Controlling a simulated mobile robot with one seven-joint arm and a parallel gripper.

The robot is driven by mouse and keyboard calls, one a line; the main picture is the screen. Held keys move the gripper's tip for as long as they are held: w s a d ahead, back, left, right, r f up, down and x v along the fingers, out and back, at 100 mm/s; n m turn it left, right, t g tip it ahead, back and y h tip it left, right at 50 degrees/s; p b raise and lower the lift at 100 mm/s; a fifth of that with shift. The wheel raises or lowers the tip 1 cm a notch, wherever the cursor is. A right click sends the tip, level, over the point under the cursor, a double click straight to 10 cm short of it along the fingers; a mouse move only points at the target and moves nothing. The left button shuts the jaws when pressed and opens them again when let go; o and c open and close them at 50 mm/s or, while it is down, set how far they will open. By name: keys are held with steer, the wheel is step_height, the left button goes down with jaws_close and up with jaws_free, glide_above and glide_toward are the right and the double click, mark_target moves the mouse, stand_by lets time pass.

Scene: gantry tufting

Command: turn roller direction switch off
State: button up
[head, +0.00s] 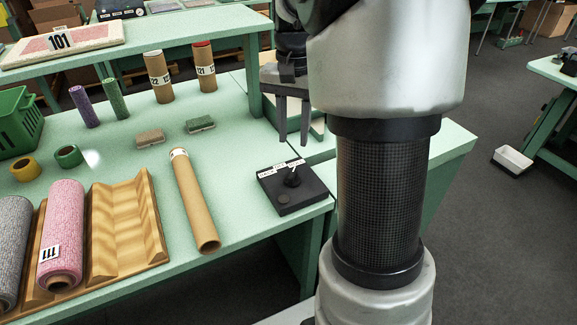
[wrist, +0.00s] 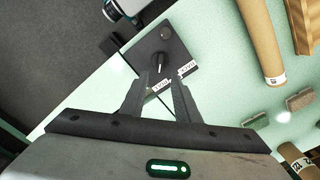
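The roller direction switch is a black box (head: 289,191) with a round black knob (head: 292,179) on top, near the front right corner of the green table. White labels lie along its far edge, too small to read surely. In the wrist view the knob (wrist: 161,61) shows a white pointer mark directed toward the labelled edge. My gripper (head: 293,143) is above and beyond the box, fingers pointing down. In the wrist view its fingers (wrist: 159,79) are apart with nothing between them, and the knob lies beyond their tips. The fingers partly cover the labelled edge.
A cardboard tube (head: 195,200) lies left of the box. A wooden cradle (head: 125,225) with a pink roll (head: 62,235) is further left. Two brushes (head: 201,126) and standing tubes (head: 158,77) are behind. A raised shelf (head: 190,32) spans the back.

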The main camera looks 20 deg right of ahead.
mark_target(292, 172)
step_height(292, 172, down, 11)
steer(key=shift+w+f+b, duration=0.1)
steer(key=shift+f+b, duration=0.05)
steer(key=shift+b, duration=0.7)
jaws_close()
